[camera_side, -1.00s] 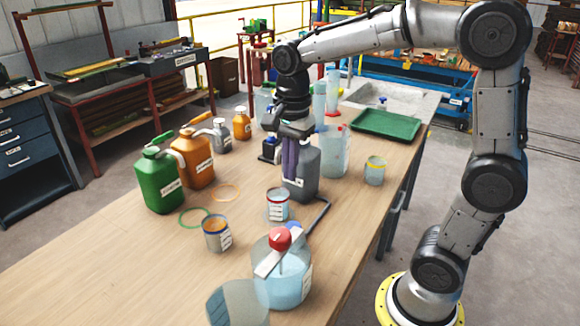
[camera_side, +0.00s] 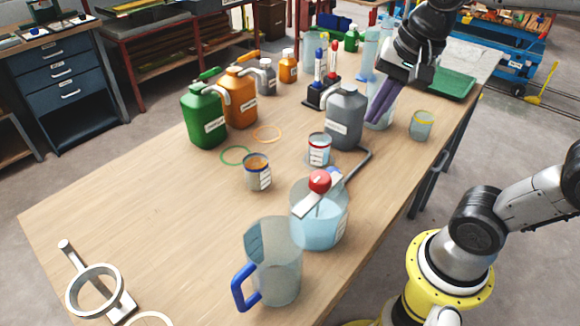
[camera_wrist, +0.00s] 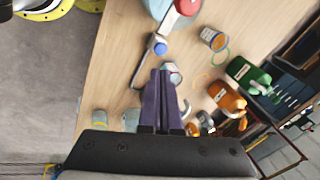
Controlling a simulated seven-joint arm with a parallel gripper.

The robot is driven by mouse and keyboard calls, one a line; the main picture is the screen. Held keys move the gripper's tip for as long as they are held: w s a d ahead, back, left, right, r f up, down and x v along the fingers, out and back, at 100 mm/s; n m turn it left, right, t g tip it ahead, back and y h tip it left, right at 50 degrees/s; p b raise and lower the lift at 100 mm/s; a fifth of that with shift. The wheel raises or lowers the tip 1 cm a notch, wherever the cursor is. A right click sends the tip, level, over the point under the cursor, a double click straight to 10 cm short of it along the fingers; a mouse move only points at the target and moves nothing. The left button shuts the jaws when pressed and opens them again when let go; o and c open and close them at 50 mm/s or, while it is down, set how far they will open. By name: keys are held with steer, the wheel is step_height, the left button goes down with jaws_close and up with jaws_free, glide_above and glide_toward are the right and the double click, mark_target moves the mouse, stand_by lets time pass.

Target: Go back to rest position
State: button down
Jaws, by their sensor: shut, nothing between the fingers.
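My gripper (camera_side: 376,112) has purple fingers, closed together and empty. In the side view it hangs tilted above the right side of the bench, right of the grey canister (camera_side: 345,120), with its fingertips in front of a clear container. I cannot tell whether they touch anything. In the wrist view the closed fingers (camera_wrist: 160,74) point over the bench. A clear vessel with bluish liquid (camera_side: 318,232) carries a red knob (camera_side: 319,181) and stands nearer the front.
Green (camera_side: 204,116) and orange (camera_side: 240,97) canisters stand on the wooden bench (camera_side: 150,190). A clear jug with a blue handle (camera_side: 275,265) and a ring stand (camera_side: 95,290) are at the front. A green tray (camera_side: 450,84) lies at the back right. The left middle is clear.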

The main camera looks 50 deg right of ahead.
steer(key=s+f+n+t, duration=0.2)
steer(key=s+f+n, duration=0.2)
steer(key=n, duration=0.9)
steer(key=shift+s+a+f, duration=0.25)
steer(key=shift+s+a, duration=0.05)
steer(key=shift+s, duration=0.9)
